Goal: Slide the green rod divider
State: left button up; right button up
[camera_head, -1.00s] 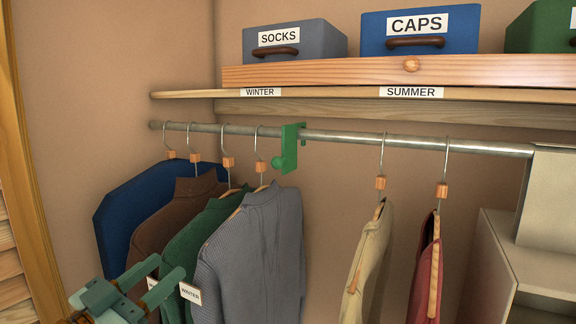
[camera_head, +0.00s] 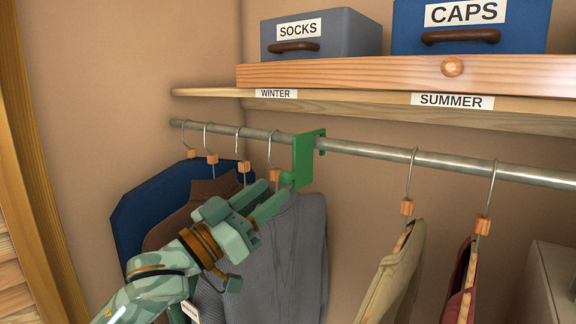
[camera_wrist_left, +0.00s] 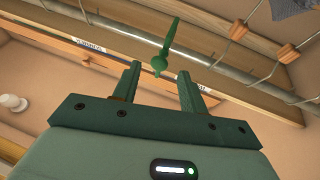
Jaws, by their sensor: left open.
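The green rod divider (camera_head: 309,160) hangs on the metal rod (camera_head: 392,157), to the right of the winter clothes and left of the summer ones. A round knob sticks out from its lower part. My left gripper (camera_head: 272,196) is open, just left of and below the divider, in front of the grey sweater's hanger. In the left wrist view the divider (camera_wrist_left: 165,48) shows ahead, with its knob in line with the gap between the open fingers (camera_wrist_left: 157,84). The knob is short of the fingers in that view. My right gripper is not in view.
Several winter garments, including a grey sweater (camera_head: 300,250), hang left of the divider. A cream garment (camera_head: 395,272) and a red one (camera_head: 462,285) hang to the right. A shelf (camera_head: 360,105) with WINTER and SUMMER labels runs above; SOCKS (camera_head: 345,35) and CAPS boxes stand higher.

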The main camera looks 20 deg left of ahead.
aim_at(282, 180)
pick_arm(q)
jog(key=p+x, duration=0.1)
jog(key=x, duration=0.3)
jog(key=shift+w+d+r, duration=0.1)
jog(key=shift+w+r, duration=0.05)
jog(key=shift+r, duration=0.1)
jog(key=shift+w+d, duration=0.25)
jog(key=shift+w, duration=0.15)
